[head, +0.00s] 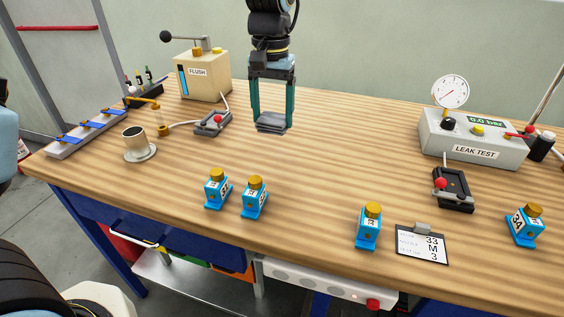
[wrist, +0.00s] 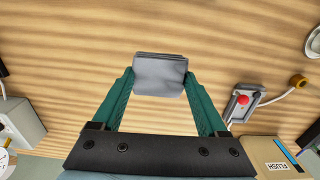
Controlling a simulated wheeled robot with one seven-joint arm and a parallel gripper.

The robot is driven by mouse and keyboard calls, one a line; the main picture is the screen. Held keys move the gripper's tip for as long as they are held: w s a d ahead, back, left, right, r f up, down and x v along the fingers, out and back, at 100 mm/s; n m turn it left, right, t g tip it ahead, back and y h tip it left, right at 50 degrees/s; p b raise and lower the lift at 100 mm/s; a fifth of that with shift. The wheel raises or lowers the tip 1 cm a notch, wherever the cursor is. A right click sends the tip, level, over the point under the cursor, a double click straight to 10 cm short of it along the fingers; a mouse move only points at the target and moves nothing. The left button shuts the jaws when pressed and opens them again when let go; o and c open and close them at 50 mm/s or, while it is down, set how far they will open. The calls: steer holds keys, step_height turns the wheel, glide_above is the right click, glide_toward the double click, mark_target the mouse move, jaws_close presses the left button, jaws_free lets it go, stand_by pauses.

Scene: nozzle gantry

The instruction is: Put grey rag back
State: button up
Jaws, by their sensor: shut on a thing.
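A folded grey rag (head: 271,122) is held between the fingertips of my gripper (head: 272,118), near the back middle of the wooden table. In the wrist view the rag (wrist: 160,75) sits between the two green fingers of my gripper (wrist: 159,82), with a finger against each side. The head view does not clearly show whether the rag touches the table top or hangs just above it.
Several blue nozzles, one here (head: 368,227), stand along the front by a clipboard (head: 421,244). The LEAK TEST box (head: 472,140) is at right. The table's middle is clear.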

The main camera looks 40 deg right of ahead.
steer(key=shift+s+d+f, duration=0.15)
steer(key=shift+s+d, duration=0.1)
steer(key=shift+d, duration=0.05)
step_height(320, 180, down, 9)
steer(key=shift+d+f+p, duration=0.1)
steer(key=shift+f+p, duration=0.1)
steer(key=shift+p, duration=0.75)
steer(key=shift+f, duration=0.15)
steer(key=o, duration=1.2)
step_height(320, 180, up, 12)
steer(key=shift+r+b, duration=0.15)
steer(key=shift+b, duration=0.65)
